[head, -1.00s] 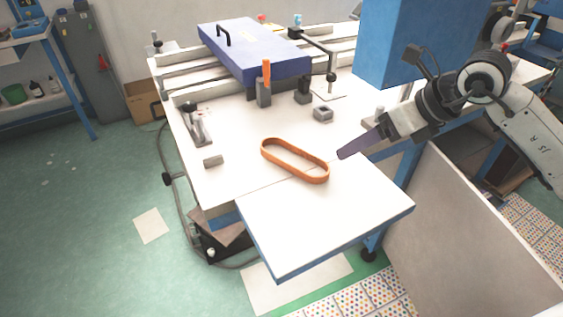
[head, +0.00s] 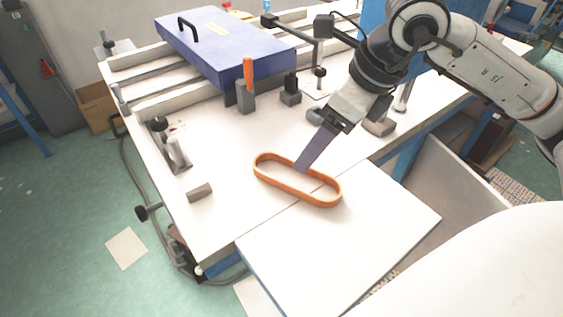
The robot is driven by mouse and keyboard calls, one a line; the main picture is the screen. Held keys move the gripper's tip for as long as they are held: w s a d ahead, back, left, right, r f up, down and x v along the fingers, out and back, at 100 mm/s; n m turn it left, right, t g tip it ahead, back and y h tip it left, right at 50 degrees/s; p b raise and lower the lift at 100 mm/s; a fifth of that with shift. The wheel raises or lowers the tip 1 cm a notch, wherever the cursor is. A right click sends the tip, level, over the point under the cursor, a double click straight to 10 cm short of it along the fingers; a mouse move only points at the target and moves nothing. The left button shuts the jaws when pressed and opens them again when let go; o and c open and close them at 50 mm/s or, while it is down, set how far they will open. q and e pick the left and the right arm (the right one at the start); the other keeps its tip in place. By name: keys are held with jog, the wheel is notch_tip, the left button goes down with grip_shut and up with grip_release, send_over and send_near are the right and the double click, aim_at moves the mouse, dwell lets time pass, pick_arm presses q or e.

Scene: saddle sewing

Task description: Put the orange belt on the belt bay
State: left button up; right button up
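The orange belt (head: 263,179) is an elongated loop standing on its edge on the white table top (head: 215,215). I cannot tell which part is the belt bay. My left gripper is not in view.
A blue-purple box with a black handle (head: 225,45) stands at the back on rails. An orange-handled part (head: 248,72), a clamp (head: 173,150) and a small grey block (head: 199,192) stand around the belt.

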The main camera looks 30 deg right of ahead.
jog(key=x, duration=0.3)
jog(key=shift+s+a+f, duration=0.1)
jog(key=shift+s+f, duration=0.1)
jog(key=shift+f, duration=0.15)
jog(key=shift+p+x, duration=0.3)
jog(key=shift+x, duration=2.7)
jog(key=shift+a, duration=0.15)
jog(key=c, duration=1.2)
